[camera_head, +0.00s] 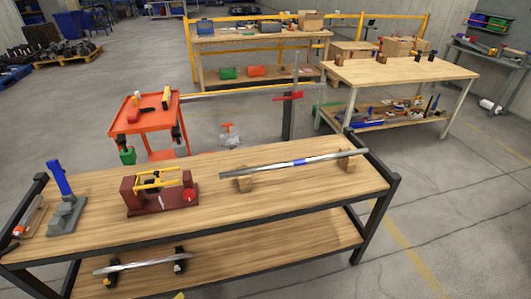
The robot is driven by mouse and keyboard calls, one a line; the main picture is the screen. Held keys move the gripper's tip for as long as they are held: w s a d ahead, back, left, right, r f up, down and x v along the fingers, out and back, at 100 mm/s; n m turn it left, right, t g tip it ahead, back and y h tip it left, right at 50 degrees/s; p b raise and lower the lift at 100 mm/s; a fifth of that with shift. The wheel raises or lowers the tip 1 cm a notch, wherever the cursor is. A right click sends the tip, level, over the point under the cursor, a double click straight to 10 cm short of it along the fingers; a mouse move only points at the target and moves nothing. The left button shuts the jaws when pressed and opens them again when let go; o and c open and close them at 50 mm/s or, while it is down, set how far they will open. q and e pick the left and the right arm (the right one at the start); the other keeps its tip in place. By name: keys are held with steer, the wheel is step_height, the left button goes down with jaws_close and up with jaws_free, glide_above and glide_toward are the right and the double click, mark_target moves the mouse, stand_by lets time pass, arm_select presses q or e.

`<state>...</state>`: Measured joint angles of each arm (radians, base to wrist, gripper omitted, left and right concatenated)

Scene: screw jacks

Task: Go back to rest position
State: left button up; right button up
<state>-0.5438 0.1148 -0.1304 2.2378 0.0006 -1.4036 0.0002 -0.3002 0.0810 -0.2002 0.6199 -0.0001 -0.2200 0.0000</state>
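Neither of my grippers shows in the head view. A dark red device (160,195) with a yellow frame (155,178) on it sits left of the middle on the wooden workbench (225,215). A grey stepped stand (66,216) with an upright, slightly tilted blue bar (58,178) stands near the bench's left end. A long metal rod (265,166) with a blue band lies across wooden blocks (243,180) on the right half. I cannot tell which of these are screw jacks.
The bench has a lower shelf (290,250) carrying another rod (140,264) on dark supports. An orange cart (147,121) and other workbenches (400,70) stand behind. The bench front strip is clear. A small yellow piece shows at the bottom edge, unclear.

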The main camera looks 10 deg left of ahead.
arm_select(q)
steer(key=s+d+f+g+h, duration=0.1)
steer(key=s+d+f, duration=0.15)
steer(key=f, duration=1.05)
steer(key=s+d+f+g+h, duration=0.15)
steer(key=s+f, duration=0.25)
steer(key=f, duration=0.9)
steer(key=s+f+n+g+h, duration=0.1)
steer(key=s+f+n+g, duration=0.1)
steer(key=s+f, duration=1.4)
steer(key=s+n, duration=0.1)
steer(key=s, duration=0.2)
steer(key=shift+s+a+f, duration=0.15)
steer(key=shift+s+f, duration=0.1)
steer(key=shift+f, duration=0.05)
